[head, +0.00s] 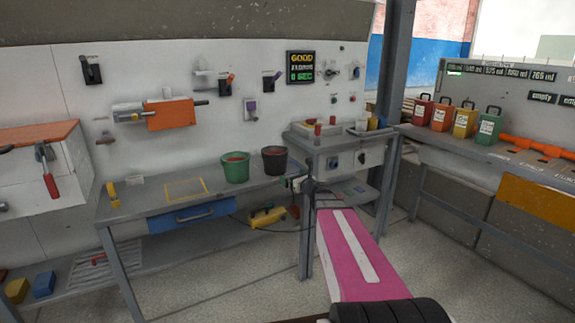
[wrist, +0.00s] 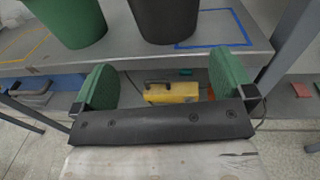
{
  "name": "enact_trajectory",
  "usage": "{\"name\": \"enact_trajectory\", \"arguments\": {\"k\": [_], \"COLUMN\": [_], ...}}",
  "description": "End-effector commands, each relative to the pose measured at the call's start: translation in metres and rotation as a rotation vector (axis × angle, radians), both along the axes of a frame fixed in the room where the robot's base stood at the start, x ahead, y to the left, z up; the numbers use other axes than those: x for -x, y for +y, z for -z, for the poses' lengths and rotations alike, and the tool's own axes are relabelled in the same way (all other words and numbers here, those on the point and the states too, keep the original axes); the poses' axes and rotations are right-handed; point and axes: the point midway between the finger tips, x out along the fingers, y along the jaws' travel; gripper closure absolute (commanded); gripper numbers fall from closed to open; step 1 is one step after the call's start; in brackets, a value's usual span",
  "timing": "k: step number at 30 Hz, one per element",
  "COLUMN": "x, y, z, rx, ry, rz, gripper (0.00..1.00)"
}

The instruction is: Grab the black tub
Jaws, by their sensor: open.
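The black tub (head: 274,160) stands upright on the grey workbench (head: 140,204), near its right end. A green tub (head: 235,168) stands just left of it. In the wrist view the black tub (wrist: 166,18) is at the top centre, beyond my fingertips, with its top cut off by the frame. The green tub (wrist: 70,20) is at the upper left there. My gripper (wrist: 160,82) is open and empty, its two green pads wide apart. It is in front of the bench edge and apart from both tubs. In the head view my gripper (head: 310,187) is near the bench's right end.
A yellow square outline (head: 186,188) marks the bench top, and a blue outline (wrist: 236,42) lies beside the black tub. A yellow toolbox (head: 267,217) sits on the lower shelf. A grey machine stand (head: 335,155) is close on the right. The bench's middle is clear.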

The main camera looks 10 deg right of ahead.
Motion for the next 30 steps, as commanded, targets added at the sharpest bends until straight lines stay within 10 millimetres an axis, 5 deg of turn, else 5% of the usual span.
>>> {"name": "enact_trajectory", "arguments": {"k": [30], "x": [-0.1], "y": [0.038], "z": [-0.001], "rx": [-0.024], "ry": [0.002], "rz": [0.009], "gripper": [0.0]}}
